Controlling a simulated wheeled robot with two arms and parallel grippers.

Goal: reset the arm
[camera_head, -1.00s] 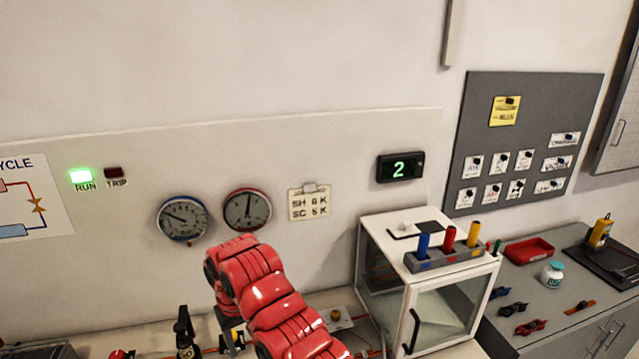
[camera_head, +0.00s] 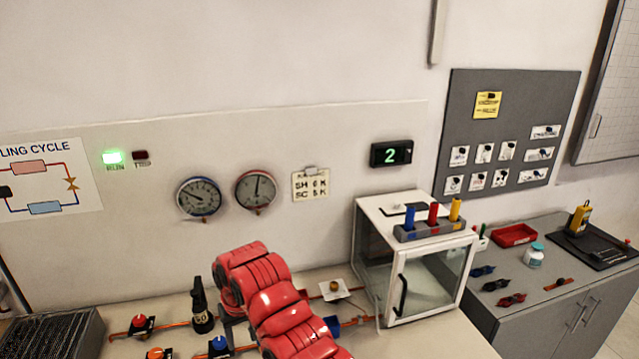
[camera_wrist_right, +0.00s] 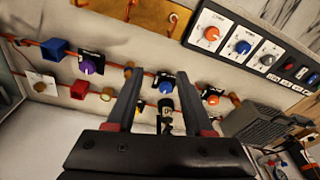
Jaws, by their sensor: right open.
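My right arm (camera_head: 272,305) is the red segmented one rising from the bottom of the head view. Its gripper is mostly hidden behind and below the arm there. In the right wrist view my right gripper (camera_wrist_right: 160,80) is open, its two dark fingers apart and pointing towards the bench piping. A black upright item with a label (camera_head: 202,306) stands on the bench left of the arm. It shows between the fingers in the wrist view (camera_wrist_right: 165,118); I cannot tell whether they touch it. I see nothing clearly held. My left gripper is not in view.
Copper pipes with a red knob (camera_head: 138,321) and a blue knob (camera_head: 219,343) run along the bench. A glass-fronted cabinet (camera_head: 427,277) stands right of the arm. Two gauges (camera_head: 198,197) hang on the wall panel. A grey grille box (camera_head: 60,335) is at lower left.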

